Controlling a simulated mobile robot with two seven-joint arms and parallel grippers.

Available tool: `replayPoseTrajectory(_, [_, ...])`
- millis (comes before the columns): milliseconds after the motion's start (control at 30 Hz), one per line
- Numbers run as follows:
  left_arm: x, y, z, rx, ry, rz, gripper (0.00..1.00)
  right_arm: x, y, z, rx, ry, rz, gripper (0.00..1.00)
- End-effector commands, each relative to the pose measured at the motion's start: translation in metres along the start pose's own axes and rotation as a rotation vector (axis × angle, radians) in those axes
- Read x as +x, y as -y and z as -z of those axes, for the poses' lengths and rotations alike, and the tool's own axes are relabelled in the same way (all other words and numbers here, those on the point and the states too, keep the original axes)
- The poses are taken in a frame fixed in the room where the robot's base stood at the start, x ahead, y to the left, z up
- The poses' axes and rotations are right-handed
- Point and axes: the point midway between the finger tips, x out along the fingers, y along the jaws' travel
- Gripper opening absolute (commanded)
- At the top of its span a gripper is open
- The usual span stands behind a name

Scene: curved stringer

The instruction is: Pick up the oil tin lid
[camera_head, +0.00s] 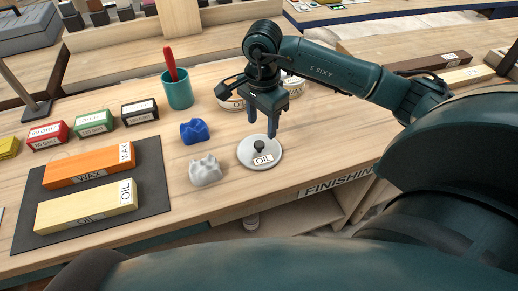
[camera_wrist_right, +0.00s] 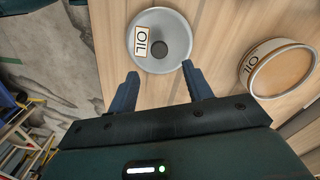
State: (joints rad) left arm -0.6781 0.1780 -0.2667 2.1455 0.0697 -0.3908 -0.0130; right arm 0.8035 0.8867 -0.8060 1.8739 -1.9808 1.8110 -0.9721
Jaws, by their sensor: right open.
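The oil tin lid (camera_head: 262,155) is a round grey disc with a dark knob and a white OIL label. It lies on the wooden bench near its front edge. It also shows in the right wrist view (camera_wrist_right: 174,58), beyond the fingertips. My right gripper (camera_head: 262,128) is open and points down just above and behind the lid's knob, with nothing between its fingers. In the right wrist view my right gripper (camera_wrist_right: 160,80) has its two fingers spread, with the lid ahead of them. An open round tin labelled OIL (camera_wrist_right: 275,70) stands beside the lid. My left gripper is not seen.
A teal cup (camera_head: 178,92) with a red tool, blue (camera_head: 194,131) and white (camera_head: 205,171) lumps stand left of the lid. A dark mat (camera_head: 150,195) holds WAX and OIL blocks. Several small boxes stand behind it.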

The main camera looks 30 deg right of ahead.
Motion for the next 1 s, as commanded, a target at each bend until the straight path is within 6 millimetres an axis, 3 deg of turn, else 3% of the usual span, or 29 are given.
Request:
replayPoseTrajectory(233, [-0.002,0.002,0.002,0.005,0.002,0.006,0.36,0.019,-0.001,-0.003,-0.001,0.002,-0.003,0.50])
replayPoseTrajectory(500, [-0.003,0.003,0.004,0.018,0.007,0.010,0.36,0.057,0.000,-0.008,0.000,0.003,-0.002,0.50])
replayPoseTrajectory(800, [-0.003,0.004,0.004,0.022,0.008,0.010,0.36,0.062,0.000,-0.008,-0.001,0.002,0.001,0.50])
replayPoseTrajectory(1000, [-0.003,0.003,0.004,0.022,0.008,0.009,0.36,0.061,0.000,-0.008,0.000,0.002,0.001,0.34])
